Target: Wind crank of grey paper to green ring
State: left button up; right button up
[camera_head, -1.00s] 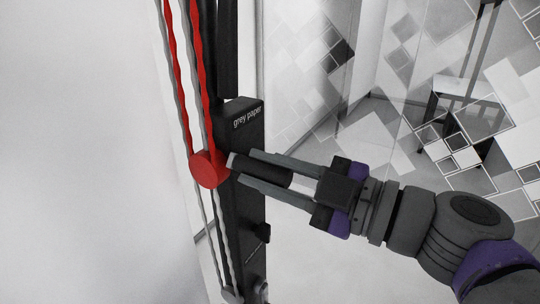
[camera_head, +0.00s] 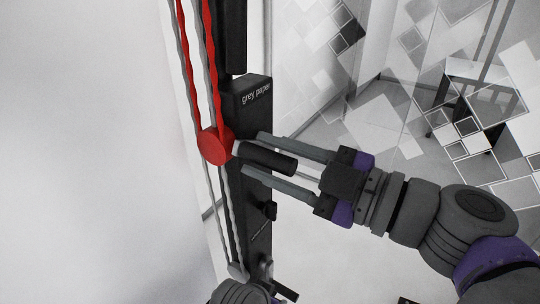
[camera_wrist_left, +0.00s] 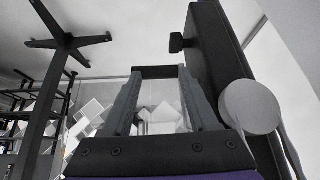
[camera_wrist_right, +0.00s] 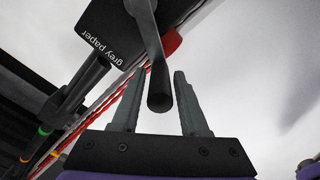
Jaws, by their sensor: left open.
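The grey paper housing (camera_head: 245,103) is a dark box with its name on it, and it also shows in the right wrist view (camera_wrist_right: 105,22). A red disc (camera_head: 215,145) sits beside it. The crank's dark cylindrical handle (camera_head: 267,158) points right. My right gripper (camera_head: 254,152) is open, its fingers on either side of the handle; the right wrist view shows gaps between the handle (camera_wrist_right: 159,88) and both fingers. A green ring (camera_wrist_right: 43,131) shows small at left in that view. My left gripper (camera_wrist_left: 160,82) is open, near a pale round disc (camera_wrist_left: 249,106).
Red and grey twisted cords (camera_head: 210,55) run along the dark upright. A small dark knob (camera_head: 269,211) sticks out below the housing. An orange ring (camera_wrist_right: 55,153) is near the green one. A table (camera_head: 470,75) stands far right.

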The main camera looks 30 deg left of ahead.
jog(key=shift+o, duration=0.7)
jog(key=d, duration=1)
jog(key=shift+s+d+b, duration=0.3)
jog(key=shift+s+d, duration=0.1)
jog(key=w+d+f+m+t+h, duration=0.1)
jog(key=d+f+m+h, duration=0.2)
jog(key=f, duration=0.5)
jog(key=w+f+m+t+h, duration=0.1)
jog(key=f+m+h, duration=0.3)
jog(key=f, duration=0.5)
jog(key=d+f+m+t+h, duration=0.1)
jog(key=d+f+m+h, duration=0.4)
jog(key=d+f+m, duration=0.4)
jog(key=d+f+m+t+h, duration=0.2)
jog(key=d+f+m+h, duration=0.4)
jog(key=f, duration=1.1)
jog(key=d+m, duration=0.3)
jog(key=d, duration=0.2)
jog(key=shift+w+d, duration=0.15)
jog(key=shift+d, duration=0.25)
